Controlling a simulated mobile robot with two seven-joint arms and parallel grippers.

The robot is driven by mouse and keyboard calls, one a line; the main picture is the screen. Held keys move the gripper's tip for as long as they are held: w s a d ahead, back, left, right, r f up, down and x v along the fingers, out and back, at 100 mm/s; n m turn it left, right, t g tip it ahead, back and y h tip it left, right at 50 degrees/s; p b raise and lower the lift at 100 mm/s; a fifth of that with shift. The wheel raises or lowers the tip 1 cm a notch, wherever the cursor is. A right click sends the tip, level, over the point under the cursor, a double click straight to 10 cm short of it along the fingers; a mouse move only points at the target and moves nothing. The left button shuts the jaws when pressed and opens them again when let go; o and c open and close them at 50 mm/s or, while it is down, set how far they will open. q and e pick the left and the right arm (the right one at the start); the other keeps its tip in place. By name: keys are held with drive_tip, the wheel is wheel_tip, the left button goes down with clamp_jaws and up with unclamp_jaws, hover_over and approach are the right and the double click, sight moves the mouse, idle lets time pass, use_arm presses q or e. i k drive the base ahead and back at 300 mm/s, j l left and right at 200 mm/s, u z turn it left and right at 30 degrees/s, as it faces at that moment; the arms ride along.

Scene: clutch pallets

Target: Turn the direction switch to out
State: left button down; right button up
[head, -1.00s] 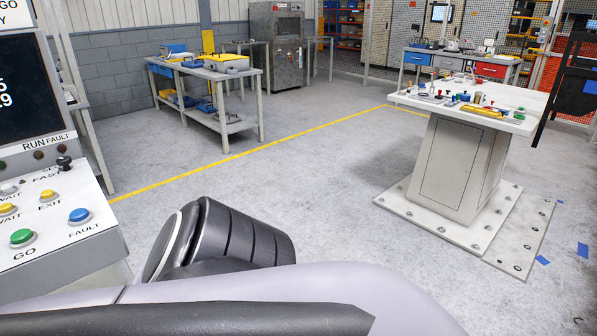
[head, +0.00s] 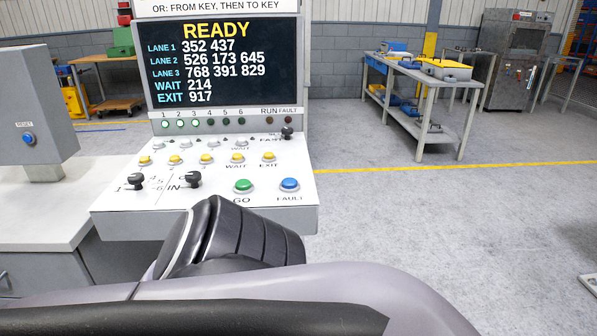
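The direction switch (head: 194,180) is a small black knob on the sloping white control panel (head: 120,205). The label IN is at its left; a label just above it is too small to read fully, and I cannot tell which way the knob points. A similar black knob (head: 136,181) with number labels is to its left. My own arm parts cross the bottom of the head view, in front of the panel's lower edge. Neither gripper shows.
The screen (head: 224,62) above the panel reads READY. A green GO button (head: 243,186), a blue FAULT button (head: 289,185) and several yellow buttons are near the switch. A black speed knob (head: 287,133) is at upper right. The floor right of the panel is clear.

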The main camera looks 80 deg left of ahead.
sight(193, 177)
drive_tip(key=u, duration=3.1)
